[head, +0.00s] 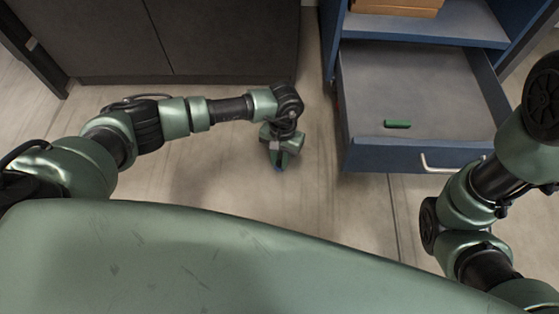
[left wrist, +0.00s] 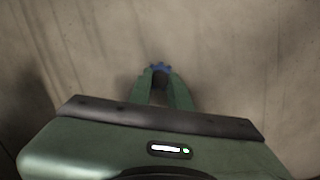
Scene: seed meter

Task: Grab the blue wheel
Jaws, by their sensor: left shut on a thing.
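The blue wheel (left wrist: 160,67) shows as a small blue toothed piece between the fingertips of my left gripper in the left wrist view. My left gripper (left wrist: 159,76) is shut on it, with its green fingers pointing at the floor. In the head view my left gripper (head: 279,165) hangs over the floor between the dark cabinet and the open drawer, with a bit of blue at its tips. Most of the wheel is hidden by the fingers. My right arm shows at the right edge of the head view, but its gripper is not in view.
A blue drawer (head: 415,158) stands open at the right, with a small green block (head: 397,124) lying in it. A wooden box (head: 397,7) sits on the shelf above. A dark cabinet (head: 225,40) stands at the back left. The floor (head: 330,205) around the left gripper is clear.

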